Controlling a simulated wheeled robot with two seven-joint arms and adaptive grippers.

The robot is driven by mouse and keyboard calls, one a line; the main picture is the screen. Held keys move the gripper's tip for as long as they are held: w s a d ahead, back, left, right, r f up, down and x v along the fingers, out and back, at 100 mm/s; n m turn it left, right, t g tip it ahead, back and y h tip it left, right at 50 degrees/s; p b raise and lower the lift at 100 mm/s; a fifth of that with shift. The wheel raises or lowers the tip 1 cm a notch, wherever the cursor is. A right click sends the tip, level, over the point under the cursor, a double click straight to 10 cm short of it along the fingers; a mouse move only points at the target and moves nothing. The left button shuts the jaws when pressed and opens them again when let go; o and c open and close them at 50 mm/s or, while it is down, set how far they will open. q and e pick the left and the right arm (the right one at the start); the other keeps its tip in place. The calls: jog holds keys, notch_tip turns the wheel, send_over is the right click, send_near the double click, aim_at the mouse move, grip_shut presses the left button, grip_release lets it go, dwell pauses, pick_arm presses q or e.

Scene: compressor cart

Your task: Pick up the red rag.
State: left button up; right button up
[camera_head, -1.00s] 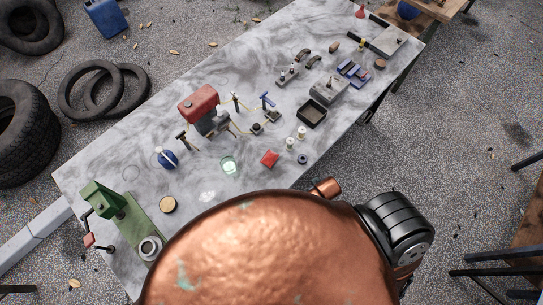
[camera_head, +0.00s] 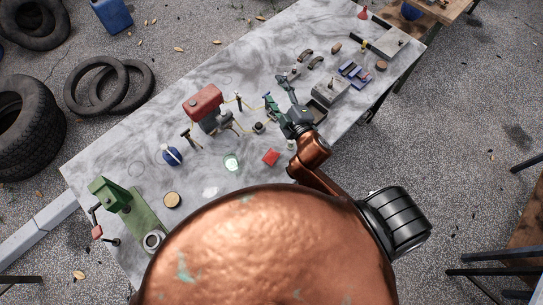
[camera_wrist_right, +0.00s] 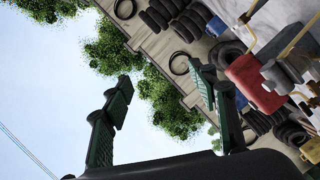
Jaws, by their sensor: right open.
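The red rag (camera_head: 271,157) lies on the grey tabletop near its front edge in the head view, right of a small greenish glass dish. My right gripper (camera_head: 278,93) is over the table, beyond the rag and up to the right of it in the picture, apart from it. In the right wrist view its two green fingers (camera_wrist_right: 160,84) are spread with nothing between them. That view looks outward to sky and trees, and the rag does not show in it. My left gripper is in neither view.
A red-topped compressor (camera_head: 204,102) stands left of my right gripper. A dark tray (camera_head: 318,113) is partly behind the gripper. A green vise-like tool (camera_head: 125,205) sits at the table's left end.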

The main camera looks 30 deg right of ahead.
jog(key=a+r+n+t+y, duration=0.3)
jog(key=a+r+n+y, duration=0.6)
jog(key=a+r+n, duration=0.4)
jog(key=s+a+f+n+g+y, duration=0.1)
jog(key=s+a+n+g+y, duration=0.4)
jog(key=a+n+g, duration=0.35)
jog(key=s+a+f+n+g+y, duration=0.1)
jog(key=s+a+n+g+y, duration=0.45)
jog(key=a+n, duration=0.5)
jog(key=n+g+h, duration=0.6)
jog(key=n+h, duration=1)
jog(key=h, duration=0.3)
send_over(271, 155)
jog(key=f, duration=1.9)
jog(key=s+f, duration=0.1)
jog(key=f, duration=0.8)
jog(key=shift+a+f, duration=0.15)
jog(key=shift+a, duration=0.25)
jog(key=shift+w+d+f, duration=0.1)
jog(key=shift+d+f, duration=0.1)
jog(key=shift+f, duration=0.4)
jog(key=shift+w+d+f, duration=0.1)
jog(key=shift+d+f, duration=0.05)
jog(key=shift+f, duration=0.4)
jog(key=shift+w+f+p, duration=0.2)
jog(key=shift+f+p, duration=0.4)
jog(key=shift+f, duration=2.15)
